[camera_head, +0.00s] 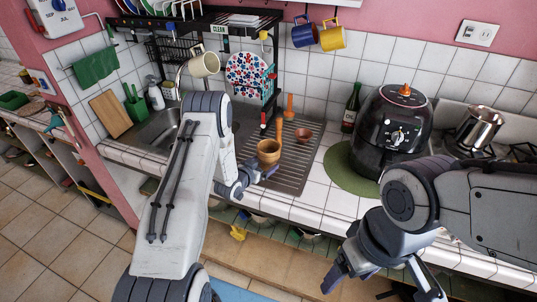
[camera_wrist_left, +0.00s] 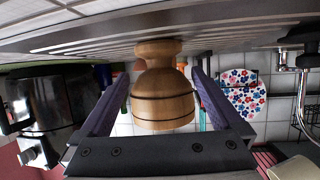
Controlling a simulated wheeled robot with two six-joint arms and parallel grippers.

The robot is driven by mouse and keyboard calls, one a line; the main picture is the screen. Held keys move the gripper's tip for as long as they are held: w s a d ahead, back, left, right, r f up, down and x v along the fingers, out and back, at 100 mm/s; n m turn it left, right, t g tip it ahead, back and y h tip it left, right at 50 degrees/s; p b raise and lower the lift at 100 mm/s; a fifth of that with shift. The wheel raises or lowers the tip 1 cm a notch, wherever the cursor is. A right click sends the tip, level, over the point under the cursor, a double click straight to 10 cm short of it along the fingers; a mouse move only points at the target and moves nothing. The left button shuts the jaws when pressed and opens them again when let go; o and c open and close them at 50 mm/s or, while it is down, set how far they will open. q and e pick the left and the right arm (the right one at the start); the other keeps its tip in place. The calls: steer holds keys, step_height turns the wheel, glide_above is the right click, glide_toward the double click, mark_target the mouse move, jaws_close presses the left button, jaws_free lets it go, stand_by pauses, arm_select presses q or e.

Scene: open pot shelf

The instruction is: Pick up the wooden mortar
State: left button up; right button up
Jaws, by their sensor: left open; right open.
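The wooden mortar (camera_head: 269,153) stands on the ribbed metal drainboard near its front edge, with an orange-brown stick rising at its rim. In the left wrist view, turned upside down, the mortar (camera_wrist_left: 163,95) is a goblet shape with dark rings. My left gripper (camera_head: 263,174) is at the mortar's front side. In its wrist view its two purple fingers (camera_wrist_left: 161,80) lie on either side of the mortar, open, with visible gaps. My right gripper (camera_head: 385,280) is open and empty, low in front of the counter, away from the mortar.
A small reddish bowl (camera_head: 303,135) stands behind the mortar. A black air fryer (camera_head: 393,135) on a green mat (camera_head: 345,170), a dark bottle (camera_head: 351,108) and a steel pot (camera_head: 480,128) are to the right. The sink (camera_head: 158,132) is left. A dish rack (camera_head: 205,22) hangs above.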

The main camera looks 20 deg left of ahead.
arm_select(q)
steer(key=shift+p+x, duration=0.45)
steer(key=shift+x, duration=1.15)
jaws_close()
steer(key=shift+r, duration=0.1)
